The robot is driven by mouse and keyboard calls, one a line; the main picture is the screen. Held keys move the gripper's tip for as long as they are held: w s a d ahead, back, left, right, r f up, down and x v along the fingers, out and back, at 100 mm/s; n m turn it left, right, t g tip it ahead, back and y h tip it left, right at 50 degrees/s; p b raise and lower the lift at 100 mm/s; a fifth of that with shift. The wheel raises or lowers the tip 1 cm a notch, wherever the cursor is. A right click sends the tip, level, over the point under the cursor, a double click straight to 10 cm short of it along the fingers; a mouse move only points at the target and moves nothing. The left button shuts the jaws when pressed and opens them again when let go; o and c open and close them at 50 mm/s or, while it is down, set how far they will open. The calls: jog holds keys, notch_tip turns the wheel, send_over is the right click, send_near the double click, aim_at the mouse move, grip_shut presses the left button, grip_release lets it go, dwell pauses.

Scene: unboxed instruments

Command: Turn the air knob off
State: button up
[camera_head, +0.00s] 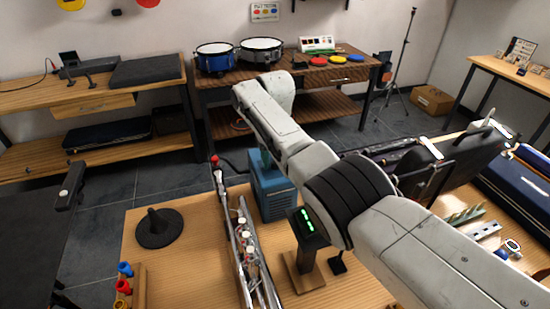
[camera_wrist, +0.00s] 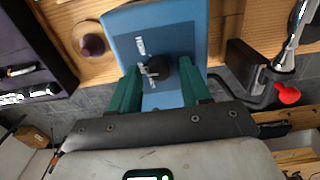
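A blue box (camera_head: 272,190) stands on the wooden table below the end of my arm. In the wrist view the box (camera_wrist: 200,14) shows a darker panel with a round dark knob (camera_wrist: 159,67), which looks like the air knob. Two pale labels lie beside the knob, too blurred to read, so its setting cannot be told. My gripper (camera_wrist: 160,78) is open, its two green fingers apart with the knob in the space between them. No finger visibly touches the knob. In the head view my arm mostly hides the gripper.
A long metal instrument with a red cap (camera_head: 215,160) lies left of the box; the red cap also shows in the wrist view (camera_wrist: 287,93). A dark cone stand (camera_head: 157,228) and a small display (camera_head: 307,222) stand on the table. Drums (camera_head: 215,57) sit farther back.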

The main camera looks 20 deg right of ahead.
jog(key=shift+o, duration=0.2)
notch_tip(320, 180, up, 11)
jog(key=shift+f, duration=0.15)
dwell(0.4)
dwell(0.3)
